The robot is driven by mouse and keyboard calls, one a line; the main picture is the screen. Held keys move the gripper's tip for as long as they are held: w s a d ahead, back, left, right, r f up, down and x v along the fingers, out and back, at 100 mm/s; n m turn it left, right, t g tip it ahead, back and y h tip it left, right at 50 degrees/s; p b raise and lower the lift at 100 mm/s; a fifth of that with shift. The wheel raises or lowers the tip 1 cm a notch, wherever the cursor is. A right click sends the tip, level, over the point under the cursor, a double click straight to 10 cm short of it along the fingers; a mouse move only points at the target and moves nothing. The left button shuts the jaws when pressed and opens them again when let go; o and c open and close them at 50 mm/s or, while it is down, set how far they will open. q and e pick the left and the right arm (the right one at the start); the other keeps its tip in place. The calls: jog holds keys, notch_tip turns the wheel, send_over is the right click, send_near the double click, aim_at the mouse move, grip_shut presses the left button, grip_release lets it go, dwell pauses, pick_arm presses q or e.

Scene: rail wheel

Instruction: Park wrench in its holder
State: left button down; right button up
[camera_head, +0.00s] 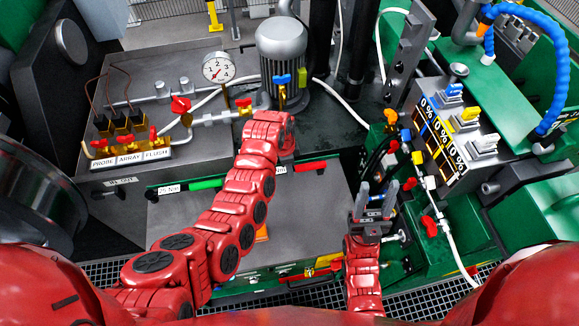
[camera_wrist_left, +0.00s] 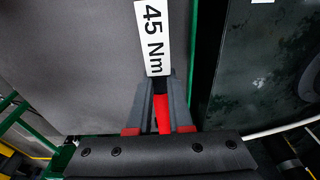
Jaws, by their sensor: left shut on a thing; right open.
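A red-handled wrench (camera_head: 308,167) lies at the back edge of the grey cabinet top, beside a white label ending in "Nm" (camera_head: 281,169). My left gripper (camera_head: 288,158) is there, partly hidden by my arm. In the left wrist view its fingers (camera_wrist_left: 160,105) are shut on the red handle (camera_wrist_left: 162,114), right by the "45 Nm" label (camera_wrist_left: 153,37). Whether the wrench sits in a holder is hidden. A green-handled wrench (camera_head: 207,184) lies to the left, by a "25 Nm" label (camera_head: 169,188).
A valve panel with a gauge (camera_head: 217,68) and red-handled valves (camera_head: 129,142) stands behind the cabinet. A grey motor (camera_head: 281,48) is behind my left gripper. A panel of coloured switches (camera_head: 447,130) and a blue hose (camera_head: 560,75) are at the right.

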pick_arm(q)
jog(key=c, duration=0.8)
grip_release()
jog(key=shift+o, duration=0.2)
jog(key=shift+w+r, duration=0.1)
jog(key=shift+r, duration=0.35)
jog(key=r, duration=0.1)
jog(key=r+b, duration=0.1)
jog(key=r, duration=0.1)
jog(key=r+b, duration=0.1)
jog(key=r, duration=0.1)
jog(key=shift+a, duration=0.35)
notch_tip(320, 180, up, 11)
jog(key=a+p, duration=0.1)
jog(key=p, duration=0.6)
jog(key=shift+s+a+r, duration=0.2)
jog(key=shift+s+a, duration=0.05)
jog(key=shift+s, duration=0.1)
jog(key=shift+w+f, duration=0.1)
